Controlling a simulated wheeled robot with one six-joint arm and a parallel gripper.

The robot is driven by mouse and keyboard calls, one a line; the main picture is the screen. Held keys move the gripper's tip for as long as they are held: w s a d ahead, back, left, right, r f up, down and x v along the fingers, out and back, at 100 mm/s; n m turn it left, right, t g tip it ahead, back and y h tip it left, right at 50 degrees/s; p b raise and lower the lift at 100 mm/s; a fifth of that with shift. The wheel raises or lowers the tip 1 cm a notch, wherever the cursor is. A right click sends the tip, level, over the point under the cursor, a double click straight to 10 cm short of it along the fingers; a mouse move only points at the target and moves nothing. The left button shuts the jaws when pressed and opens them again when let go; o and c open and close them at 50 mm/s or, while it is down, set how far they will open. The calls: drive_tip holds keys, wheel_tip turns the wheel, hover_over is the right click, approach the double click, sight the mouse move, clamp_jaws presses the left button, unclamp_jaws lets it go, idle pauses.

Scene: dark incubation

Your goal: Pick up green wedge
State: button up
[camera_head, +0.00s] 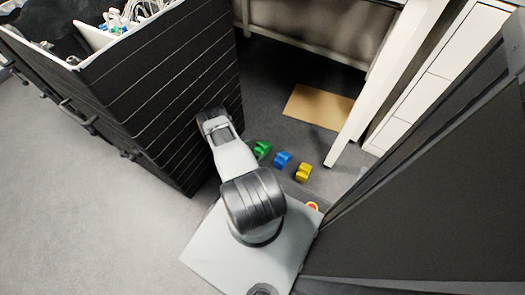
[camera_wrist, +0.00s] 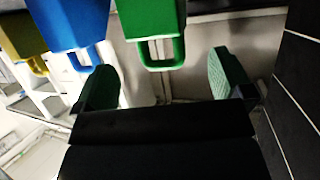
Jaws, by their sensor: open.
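The green wedge (camera_head: 262,149) sits on the grey floor beside my arm, at the left end of a short row. In the wrist view the green wedge (camera_wrist: 151,20) is at the top, cut off by the edge, with a loop-like part hanging toward my gripper. My gripper (camera_wrist: 166,82) is open with nothing between its fingers. In the picture the wedge's loop lies just above the gap between the fingertips, apparently apart from them. My fingers are hidden behind my arm in the head view.
A blue block (camera_head: 282,159) and a yellow block (camera_head: 303,172) stand to the right of the wedge. The blue block (camera_wrist: 70,20) is close to the left finger in the wrist view. A black ribbed cabinet (camera_head: 170,100) stands left of my arm. A brown board (camera_head: 318,106) lies behind.

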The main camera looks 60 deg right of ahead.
sight(260, 148)
drive_tip(key=b+x, duration=0.2)
drive_tip(key=x, duration=0.3)
drive_tip(key=shift+b+x, duration=0.5)
drive_tip(key=shift+x, duration=0.25)
drive_tip(key=shift+w+r, duration=0.1)
drive_tip(key=shift+c, duration=0.4)
drive_tip(key=c, duration=1.2)
drive_tip(key=shift+c, duration=0.2)
